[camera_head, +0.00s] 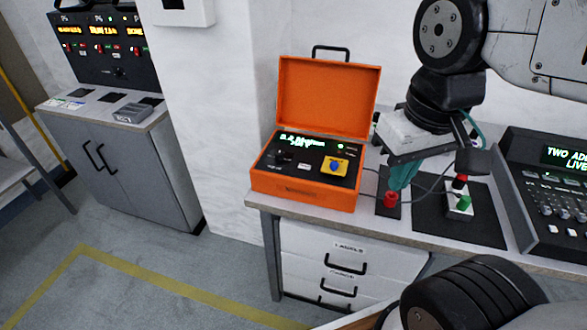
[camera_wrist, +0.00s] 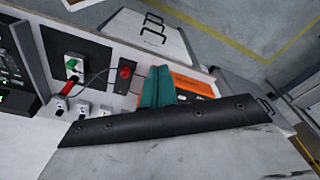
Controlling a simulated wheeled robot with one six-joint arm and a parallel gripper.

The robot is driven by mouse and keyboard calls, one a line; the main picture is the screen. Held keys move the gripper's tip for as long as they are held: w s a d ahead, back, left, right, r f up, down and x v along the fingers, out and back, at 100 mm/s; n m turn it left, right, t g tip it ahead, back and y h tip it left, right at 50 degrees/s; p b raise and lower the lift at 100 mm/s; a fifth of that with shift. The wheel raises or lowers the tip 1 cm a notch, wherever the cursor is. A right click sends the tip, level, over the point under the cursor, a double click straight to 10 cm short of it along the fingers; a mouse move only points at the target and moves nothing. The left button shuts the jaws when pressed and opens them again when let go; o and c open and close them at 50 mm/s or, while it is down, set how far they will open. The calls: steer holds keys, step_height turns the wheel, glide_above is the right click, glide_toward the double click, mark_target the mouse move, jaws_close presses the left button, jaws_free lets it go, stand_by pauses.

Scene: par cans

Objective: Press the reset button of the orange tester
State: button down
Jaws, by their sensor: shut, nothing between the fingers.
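The orange tester (camera_head: 305,197) is an open case on the bench, its lid standing up at the back. Its dark panel has a lit green display (camera_head: 302,141), a black knob and a blue button on a yellow plate (camera_head: 334,166). Which button is the reset cannot be read. My gripper (camera_head: 401,184) has teal fingers, shut and empty, just right of the tester and apart from the panel. In the wrist view the teal fingers (camera_wrist: 157,87) hide part of the orange tester (camera_wrist: 190,84).
A red plug or button (camera_head: 391,199) on a black plate and a block with a green cap (camera_head: 463,203) stand right of the tester, with a cable between. A black console (camera_head: 550,190) stands further right. Drawers (camera_head: 345,262) are below the bench.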

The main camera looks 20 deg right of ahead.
steer(key=shift+w, duration=0.1)
steer(key=n+t+h, duration=0.3)
steer(key=n+h, duration=0.5)
steer(key=n, duration=0.7)
glide_above(305, 167)
steer(key=a, duration=0.1)
step_height(305, 167, down, 10)
steer(key=shift+r, duration=0.15)
steer(key=shift+f, duration=4.4)
steer(key=shift+f, duration=0.4)
